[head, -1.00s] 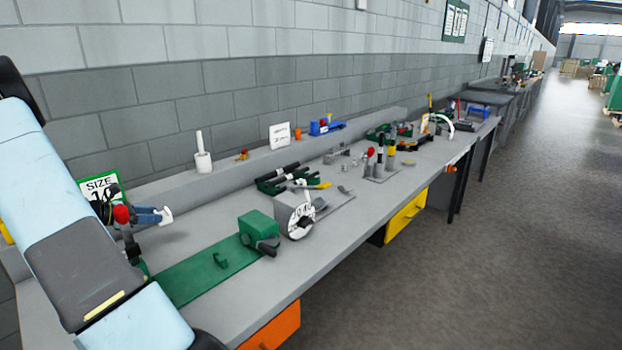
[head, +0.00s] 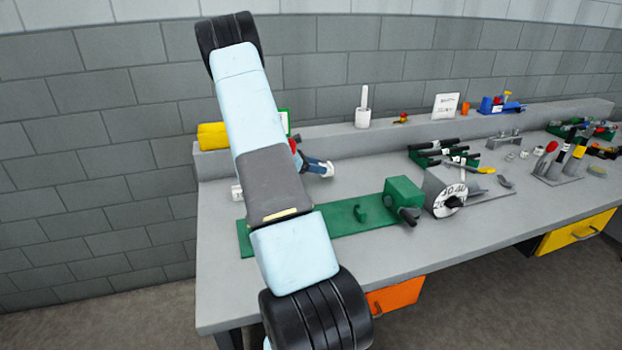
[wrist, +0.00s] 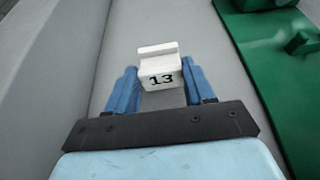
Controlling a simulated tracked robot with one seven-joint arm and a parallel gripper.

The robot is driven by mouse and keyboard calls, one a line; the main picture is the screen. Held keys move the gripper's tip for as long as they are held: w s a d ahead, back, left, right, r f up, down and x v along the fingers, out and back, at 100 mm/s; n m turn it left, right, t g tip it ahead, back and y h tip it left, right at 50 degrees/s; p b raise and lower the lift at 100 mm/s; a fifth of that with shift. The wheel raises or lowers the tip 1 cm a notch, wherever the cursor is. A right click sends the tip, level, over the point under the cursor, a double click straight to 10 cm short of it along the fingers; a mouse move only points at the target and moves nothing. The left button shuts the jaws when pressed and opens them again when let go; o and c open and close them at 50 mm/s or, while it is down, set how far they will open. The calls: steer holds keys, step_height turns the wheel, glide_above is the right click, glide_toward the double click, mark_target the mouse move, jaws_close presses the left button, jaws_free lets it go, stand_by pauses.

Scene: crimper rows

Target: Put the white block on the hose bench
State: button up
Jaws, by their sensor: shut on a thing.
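A small white block (wrist: 160,70) marked "13", with a raised lip at its back, sits between the blue fingers of my gripper (wrist: 161,82) in the wrist view. The fingers are shut on its sides. In the head view my gripper (head: 321,167) shows right of my arm, pointing right, with the white block (head: 328,170) at its tips. It is over the left part of a long grey bench (head: 225,290), behind a green plate (head: 345,222). I cannot tell whether the block touches the bench top. No label naming the hose bench is readable.
A green clamp block (head: 403,195) and a grey drum-like device with a numbered dial (head: 447,195) stand right of my gripper. Open orange (head: 395,297) and yellow (head: 577,231) drawers jut from the front.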

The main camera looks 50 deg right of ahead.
steer(key=shift+f, duration=1.8)
steer(key=o, duration=1.1)
steer(key=shift+c, duration=0.2)
